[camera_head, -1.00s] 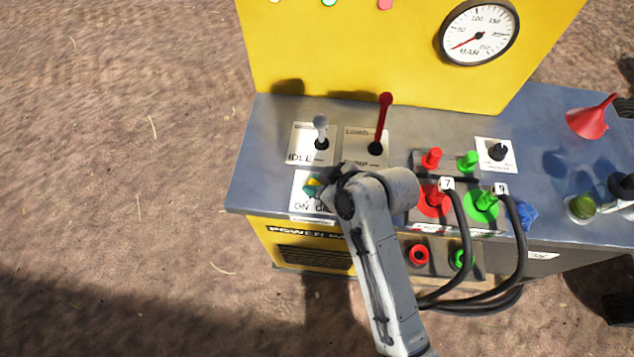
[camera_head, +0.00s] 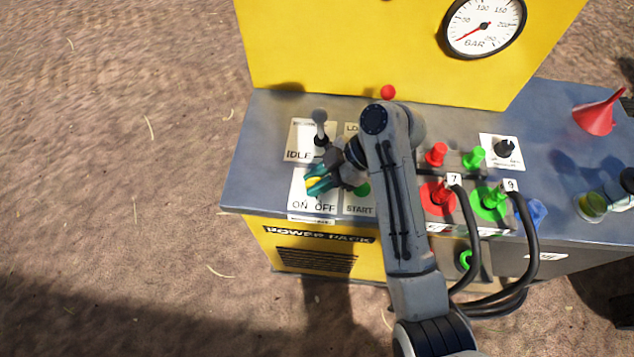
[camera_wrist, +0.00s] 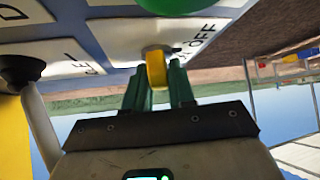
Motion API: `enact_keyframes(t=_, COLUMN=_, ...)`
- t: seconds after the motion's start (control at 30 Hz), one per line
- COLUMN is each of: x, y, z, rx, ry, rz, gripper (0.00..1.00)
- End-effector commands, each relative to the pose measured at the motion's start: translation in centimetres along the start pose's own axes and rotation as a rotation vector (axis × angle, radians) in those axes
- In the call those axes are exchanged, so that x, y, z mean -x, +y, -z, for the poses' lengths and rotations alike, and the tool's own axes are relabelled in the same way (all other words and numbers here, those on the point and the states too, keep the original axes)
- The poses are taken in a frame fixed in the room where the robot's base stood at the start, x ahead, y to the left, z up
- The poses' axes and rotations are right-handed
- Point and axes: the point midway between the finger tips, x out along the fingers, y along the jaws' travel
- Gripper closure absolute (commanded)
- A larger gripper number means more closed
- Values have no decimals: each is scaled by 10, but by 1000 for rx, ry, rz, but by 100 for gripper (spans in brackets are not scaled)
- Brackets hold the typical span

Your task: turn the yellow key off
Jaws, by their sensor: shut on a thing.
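The yellow key (camera_head: 313,185) is on the white ON/OFF plate (camera_head: 301,204) at the front left of the grey console top. My gripper (camera_head: 318,181) reaches it from the right, its green fingers around it. In the wrist view the key (camera_wrist: 156,70) stands between the two fingertips of my gripper (camera_wrist: 158,80), close to the word OFF. The fingers are shut on the key. They hide part of it in the head view, so I cannot tell its exact angle.
The grey IDLE lever (camera_head: 320,128) stands just behind my gripper. The green START button (camera_head: 361,190) is to its right, partly covered by my arm. Red and green hose couplings (camera_head: 437,197) are farther right. Left of the console is bare ground.

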Motion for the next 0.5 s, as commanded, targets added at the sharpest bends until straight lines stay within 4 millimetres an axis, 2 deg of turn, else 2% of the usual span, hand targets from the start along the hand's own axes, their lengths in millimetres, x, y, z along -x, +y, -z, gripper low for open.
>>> enact_keyframes(t=0.5, x=0, y=2, z=0, rx=163, ry=-1, rz=162, gripper=100)
